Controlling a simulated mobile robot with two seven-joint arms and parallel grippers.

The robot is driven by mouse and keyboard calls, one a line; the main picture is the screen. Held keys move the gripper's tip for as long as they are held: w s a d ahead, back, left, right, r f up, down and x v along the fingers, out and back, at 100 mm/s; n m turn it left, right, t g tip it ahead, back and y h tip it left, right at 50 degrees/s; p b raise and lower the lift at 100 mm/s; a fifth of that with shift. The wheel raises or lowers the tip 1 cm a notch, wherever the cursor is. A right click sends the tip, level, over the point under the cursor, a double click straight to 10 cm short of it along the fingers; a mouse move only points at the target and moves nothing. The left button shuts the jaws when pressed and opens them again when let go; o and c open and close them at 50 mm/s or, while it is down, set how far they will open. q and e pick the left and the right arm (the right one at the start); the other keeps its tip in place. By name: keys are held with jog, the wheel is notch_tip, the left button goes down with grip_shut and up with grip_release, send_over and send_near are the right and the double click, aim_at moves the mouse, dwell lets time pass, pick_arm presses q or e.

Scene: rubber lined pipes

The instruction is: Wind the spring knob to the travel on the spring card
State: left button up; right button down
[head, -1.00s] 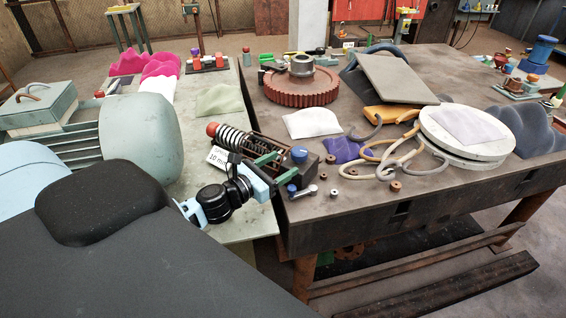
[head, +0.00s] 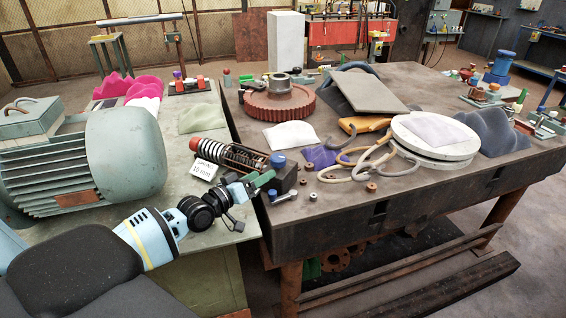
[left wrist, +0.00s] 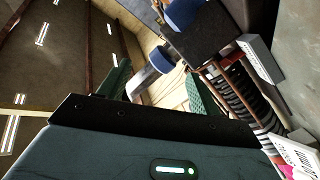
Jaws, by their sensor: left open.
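The spring unit lies across the left bench's edge in the head view. It has a coil spring (head: 236,156), a red ball knob (head: 194,143) at its left end and a dark block with a blue knob (head: 278,160) at its right end. The white spring card (head: 204,169) leans in front and reads 10 mm. My left gripper (head: 264,181) is just in front of the block, open. In the left wrist view its green fingers (left wrist: 155,88) stand apart, with a grey handle with a blue end (left wrist: 163,60) showing between and beyond them. Contact cannot be told. My right gripper is out of view.
A large green motor (head: 125,155) fills the left bench. On the right bench are a rust-red gear (head: 279,104), hoses (head: 350,170), a round white plate (head: 435,150) and several small rings. The right bench's front edge is mostly clear.

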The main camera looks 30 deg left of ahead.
aim_at(272, 162)
pick_arm(q)
jog(key=m, duration=0.1)
jog(key=w+m, duration=0.1)
jog(key=shift+a+r+m, duration=0.15)
jog(key=shift+a+m, duration=0.1)
jog(key=shift+m, duration=0.05)
jog(key=m, duration=0.1)
jog(key=r+m, duration=0.1)
jog(key=m, duration=0.1)
jog(key=shift+w+a+m, duration=0.2)
jog(key=shift+m, duration=0.1)
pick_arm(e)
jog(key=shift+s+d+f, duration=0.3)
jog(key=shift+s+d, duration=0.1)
pick_arm(q)
jog(key=shift+w, duration=0.1)
jog(key=shift+b+x, duration=0.75)
jog(key=shift+x, duration=3.05)
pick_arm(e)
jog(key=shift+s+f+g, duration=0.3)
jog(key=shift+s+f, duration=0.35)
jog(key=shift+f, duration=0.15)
